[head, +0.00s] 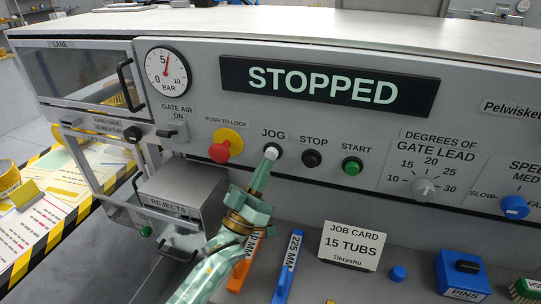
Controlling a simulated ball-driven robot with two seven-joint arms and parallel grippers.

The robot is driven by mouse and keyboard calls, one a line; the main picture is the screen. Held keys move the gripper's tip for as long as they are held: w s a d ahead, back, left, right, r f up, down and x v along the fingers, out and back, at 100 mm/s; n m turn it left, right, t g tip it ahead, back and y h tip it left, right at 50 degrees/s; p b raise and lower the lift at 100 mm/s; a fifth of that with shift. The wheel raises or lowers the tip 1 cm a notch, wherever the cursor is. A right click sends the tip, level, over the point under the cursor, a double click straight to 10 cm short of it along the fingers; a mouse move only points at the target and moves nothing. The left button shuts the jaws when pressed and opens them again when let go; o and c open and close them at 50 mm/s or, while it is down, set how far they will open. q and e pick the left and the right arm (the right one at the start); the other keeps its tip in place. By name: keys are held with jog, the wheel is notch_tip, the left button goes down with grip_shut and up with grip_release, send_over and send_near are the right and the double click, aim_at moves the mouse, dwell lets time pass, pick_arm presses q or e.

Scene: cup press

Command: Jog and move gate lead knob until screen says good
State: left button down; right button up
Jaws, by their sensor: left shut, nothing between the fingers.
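The screen (329,86) reads STOPPED in pale letters on black. The gate lead knob (424,189) is a grey dial on the panel, with marks from 10 to 30 around it; its exact setting is too small to read. The white JOG button (271,152) is left of the STOP button. My left gripper (266,164) is shut and empty, with its tips at the JOG button's lower edge; I cannot tell whether they touch or press it. My right gripper is not in view.
The red push-to-lock button (220,152), black STOP button (312,158) and green START button (352,166) flank JOG. A blue speed knob (515,207) is at the right. A job card (351,246) reading 15 TUBS stands on the ledge beside orange and blue bars.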

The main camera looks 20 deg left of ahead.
pick_arm(q)
jog(key=shift+w, duration=0.2)
jog(key=shift+w, duration=0.25)
jog(key=shift+w+b, duration=0.4)
jog(key=shift+w, duration=0.15)
dwell(0.9)
jog(key=shift+s, duration=0.15)
jog(key=shift+s+p, duration=0.65)
jog(key=shift+s, duration=0.2)
jog(key=s+p, duration=0.2)
jog(key=s, duration=0.3)
jog(key=shift+a+p, duration=0.1)
jog(key=shift+p, duration=0.2)
